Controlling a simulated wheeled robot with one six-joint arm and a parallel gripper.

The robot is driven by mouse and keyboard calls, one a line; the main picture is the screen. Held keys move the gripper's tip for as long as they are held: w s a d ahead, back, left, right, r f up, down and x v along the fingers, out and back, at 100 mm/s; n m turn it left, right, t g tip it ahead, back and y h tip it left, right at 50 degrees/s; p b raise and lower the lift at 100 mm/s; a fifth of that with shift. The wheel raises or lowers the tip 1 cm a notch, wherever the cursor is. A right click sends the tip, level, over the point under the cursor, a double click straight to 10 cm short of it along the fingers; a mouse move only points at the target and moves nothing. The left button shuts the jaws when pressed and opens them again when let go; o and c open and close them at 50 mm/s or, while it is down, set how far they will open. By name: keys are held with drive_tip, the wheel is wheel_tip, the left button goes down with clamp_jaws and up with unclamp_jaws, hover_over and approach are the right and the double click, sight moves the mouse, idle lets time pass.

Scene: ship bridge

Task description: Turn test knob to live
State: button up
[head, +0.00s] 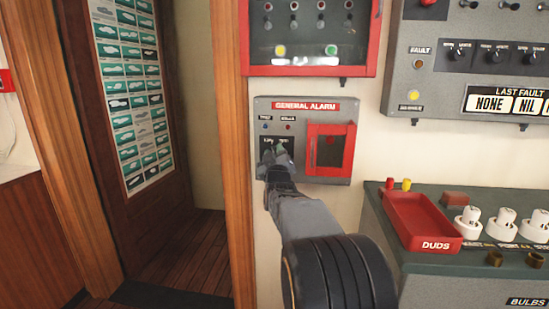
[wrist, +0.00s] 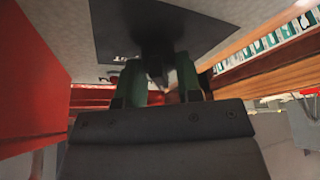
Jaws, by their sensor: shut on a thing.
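The general alarm panel (head: 303,106) is a grey box on the wall, with a red label, small indicators and a red-framed cover on its right. The test knob sits on a dark plate (head: 267,141) at the panel's lower left. My gripper (head: 277,151) is at this plate and hides most of the knob and its lettering. In the wrist view, the dark knob (wrist: 155,55) stands out from the black plate (wrist: 200,22), between the two green fingers of my gripper (wrist: 158,80). The fingers are shut on it. The knob's pointer direction cannot be told.
The red-framed cover (head: 330,149) is close right of my gripper. A red-framed box (head: 310,68) hangs above. A red DUDS tray (head: 423,222) and white bulb holders (head: 467,222) sit on a bench at right. A wooden door post (head: 232,150) stands left.

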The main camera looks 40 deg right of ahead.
drive_tip(key=shift+n+y, duration=0.4)
drive_tip(key=shift+n, duration=0.3)
drive_tip(key=o, duration=0.9)
drive_tip(key=b+v, duration=0.1)
drive_tip(key=v, duration=1.2)
drive_tip(key=shift+s+a+f, duration=0.2)
drive_tip(key=shift+s+f, duration=0.05)
drive_tip(key=shift+s, duration=0.05)
